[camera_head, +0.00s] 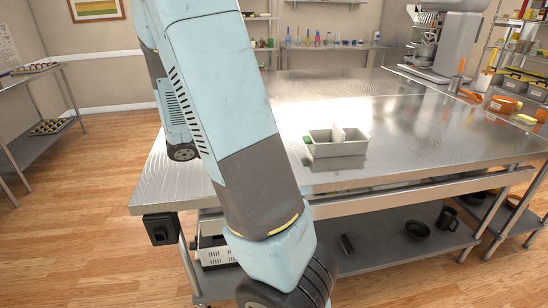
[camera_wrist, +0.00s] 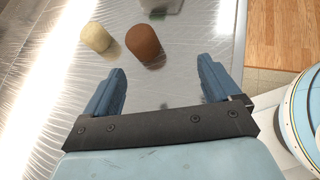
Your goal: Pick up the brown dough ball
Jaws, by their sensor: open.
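The brown dough ball (camera_wrist: 143,43) lies on the steel table (camera_wrist: 60,120) in the wrist view, ahead of my gripper and between the lines of its two fingers. My gripper (camera_wrist: 163,83) is open and empty, its blue fingers wide apart and short of the ball. A pale cream dough ball (camera_wrist: 96,37) lies just left of the brown one, with a small gap between them. In the head view my arm hides both balls and the gripper.
A grey-white divided basin (camera_head: 338,146) stands on the table (camera_head: 400,120), with a green object (camera_head: 307,139) at its left. A mixer (camera_head: 447,45) and orange pots (camera_head: 503,104) stand at the back right. The table between is mostly clear.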

